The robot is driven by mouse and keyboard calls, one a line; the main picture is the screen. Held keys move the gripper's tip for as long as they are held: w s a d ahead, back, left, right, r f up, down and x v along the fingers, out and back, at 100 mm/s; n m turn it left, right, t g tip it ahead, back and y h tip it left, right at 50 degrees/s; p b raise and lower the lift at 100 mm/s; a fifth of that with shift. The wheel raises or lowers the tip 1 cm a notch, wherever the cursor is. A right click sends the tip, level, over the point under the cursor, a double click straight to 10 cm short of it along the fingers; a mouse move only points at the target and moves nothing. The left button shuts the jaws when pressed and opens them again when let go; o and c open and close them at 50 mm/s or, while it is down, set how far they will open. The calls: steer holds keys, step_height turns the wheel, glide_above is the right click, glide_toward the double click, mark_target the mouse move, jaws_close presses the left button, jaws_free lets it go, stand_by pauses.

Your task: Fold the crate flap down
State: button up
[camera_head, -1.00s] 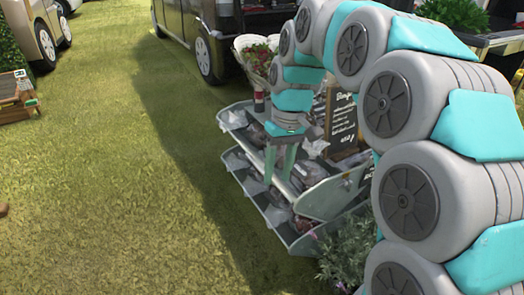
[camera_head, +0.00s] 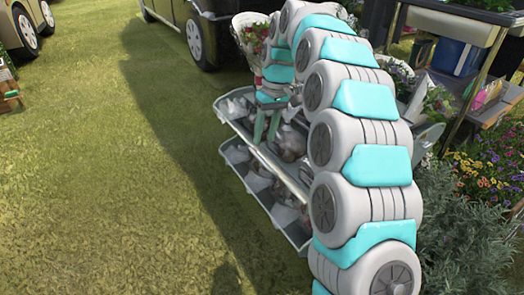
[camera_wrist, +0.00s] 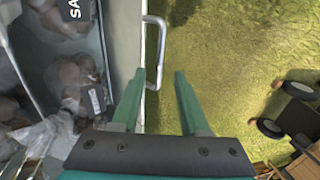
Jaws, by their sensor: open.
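A grey two-tier crate stand (camera_head: 283,222) stands on the grass in the head view, with bagged goods in its compartments. In the wrist view a pale front panel (camera_wrist: 123,40) runs along the crate's edge and carries a metal bar handle (camera_wrist: 161,42). I cannot tell for sure whether this panel is the flap. My gripper (camera_head: 266,138) points down at the upper tier's front edge. In the wrist view my gripper (camera_wrist: 159,74) is open, with the handle's near end between its fingertips, closer to the left finger. I cannot tell whether they touch.
Open grass (camera_head: 120,190) lies left of the crate. A parked van (camera_head: 195,35) stands behind it, with a flower bouquet (camera_head: 250,32) near it. Lavender plants (camera_head: 465,235) and a shelf with a metal frame (camera_head: 460,25) are on the right. My arm hides the crate's right end.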

mark_target(260, 157)
steer(key=x, duration=0.6)
steer(key=shift+b, duration=0.35)
steer(key=shift+r, duration=0.1)
jaws_close()
stand_by(0.9)
